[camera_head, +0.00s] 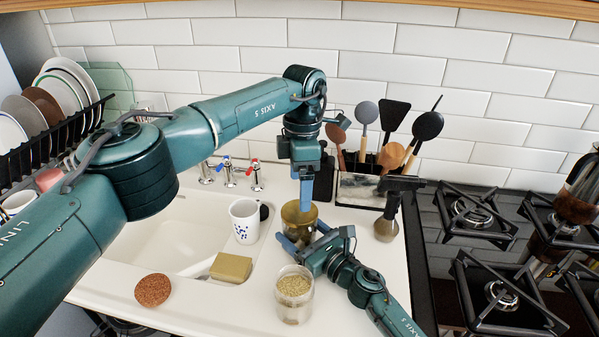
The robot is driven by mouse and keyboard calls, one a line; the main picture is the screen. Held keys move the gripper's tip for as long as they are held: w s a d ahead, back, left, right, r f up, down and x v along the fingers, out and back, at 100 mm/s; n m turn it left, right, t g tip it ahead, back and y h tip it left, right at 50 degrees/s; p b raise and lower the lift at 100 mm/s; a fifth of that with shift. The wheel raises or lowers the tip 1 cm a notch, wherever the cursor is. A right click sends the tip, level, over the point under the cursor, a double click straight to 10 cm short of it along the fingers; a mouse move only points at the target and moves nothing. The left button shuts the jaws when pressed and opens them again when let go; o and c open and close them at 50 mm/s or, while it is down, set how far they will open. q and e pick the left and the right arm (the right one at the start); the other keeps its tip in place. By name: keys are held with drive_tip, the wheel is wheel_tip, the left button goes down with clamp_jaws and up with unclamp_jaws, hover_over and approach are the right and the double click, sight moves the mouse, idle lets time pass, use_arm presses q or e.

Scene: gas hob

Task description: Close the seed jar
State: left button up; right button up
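The seed jar (294,310) is a clear, round jar of pale seeds. It stands upright and uncovered at the front of the counter. An olive-brown round lid (298,213) is behind it, apart from its mouth. My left gripper (304,203) points down and appears shut on the lid's top, though the grip itself is partly hidden. My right gripper (303,236) is low behind the jar, its blue fingers spread apart below the lid. I cannot tell whether they touch the lid.
A white spotted cup (244,221), a yellow sponge (231,268) and a brown round pad (153,290) are to the left, by the sink (170,240). A utensil holder (359,190) stands behind. The gas hob (490,270) is right. Bare counter lies left of the jar.

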sight(299, 230)
use_arm(q)
drive_tip(key=n, duration=0.4)
drive_tip(key=shift+r, duration=0.15)
drive_tip(key=n, duration=0.4)
drive_tip(key=shift+r+n, duration=0.1)
drive_tip(key=shift+n, duration=0.3)
drive_tip(key=n, duration=0.6)
drive_tip(key=shift+r, duration=0.2)
drive_tip(key=n, duration=0.4)
drive_tip(key=shift+r+n+t, duration=0.15)
drive_tip(key=shift+n+t, duration=0.15)
drive_tip(key=shift+n, duration=0.1)
drive_tip(key=n, duration=0.4)
drive_tip(key=shift+r, duration=0.15)
drive_tip(key=n, duration=0.4)
drive_tip(key=shift+r, duration=0.15)
drive_tip(key=n, duration=0.4)
drive_tip(key=shift+r, duration=0.15)
drive_tip(key=shift+f, duration=4.05)
